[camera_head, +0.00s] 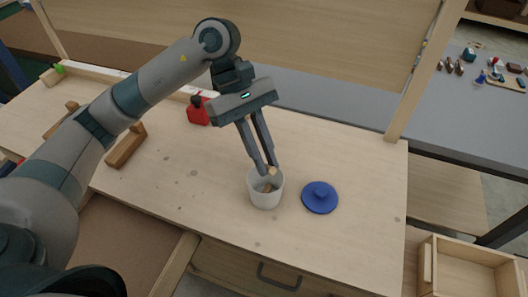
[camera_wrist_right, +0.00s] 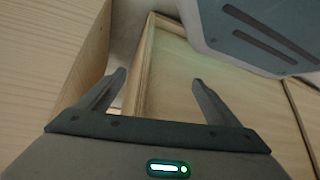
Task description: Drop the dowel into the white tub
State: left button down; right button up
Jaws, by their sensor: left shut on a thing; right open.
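The white tub (camera_head: 265,201) stands upright and open near the front middle of the wooden bench in the head view. My left gripper (camera_head: 267,169) points down over the tub's mouth, shut on the dowel (camera_head: 273,171). Only a small pale wooden end of the dowel shows at the fingertips, at about the tub's rim. A brownish wooden bit (camera_head: 267,188) shows inside the tub; I cannot tell whether it is part of the dowel or another piece. My right gripper (camera_wrist_right: 155,95) shows in the right wrist view, open and empty.
A blue round lid (camera_head: 320,197) lies just right of the tub. A red container (camera_head: 198,110) stands behind, and a wooden block (camera_head: 125,146) lies to the left. A wooden box (camera_head: 468,270) is at lower right. The bench's right part is clear.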

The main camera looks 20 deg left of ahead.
dwell(0.4)
pick_arm(q)
jog(key=c, duration=1.7)
grip_release()
jog(key=shift+o, duration=0.2)
jog(key=shift+r, duration=0.1)
notch_tip(320, 180, up, 8)
jog(key=p, duration=0.2)
jog(key=shift+p, duration=0.3)
